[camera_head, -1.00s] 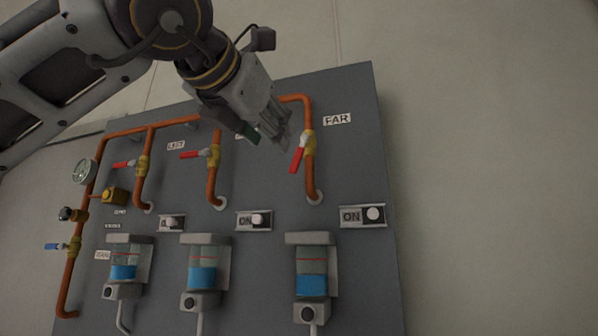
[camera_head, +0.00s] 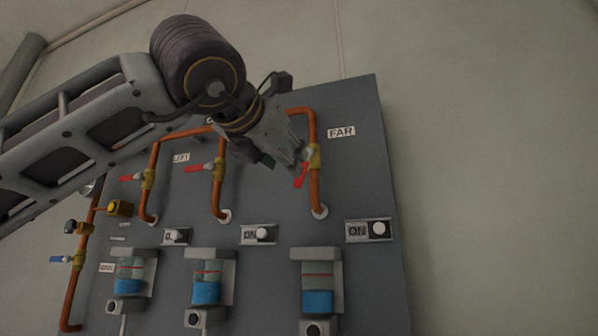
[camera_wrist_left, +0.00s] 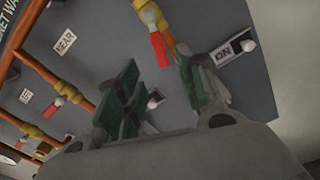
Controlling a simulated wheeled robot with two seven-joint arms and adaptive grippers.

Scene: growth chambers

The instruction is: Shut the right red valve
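My left gripper (camera_head: 291,160) is just left of the top of this valve. In the left wrist view its two green-padded fingers (camera_wrist_left: 160,88) stand apart, with the red handle showing beyond the gap. I cannot tell whether they touch it. My right gripper is not in view.
The left red valve (camera_head: 130,178) and the middle red valve (camera_head: 195,168) have handles pointing left. ON switches (camera_head: 369,230) and reservoirs with blue liquid (camera_head: 317,300) sit below on the grey panel (camera_head: 365,180). A blue-handled valve (camera_head: 61,259) is lower left.

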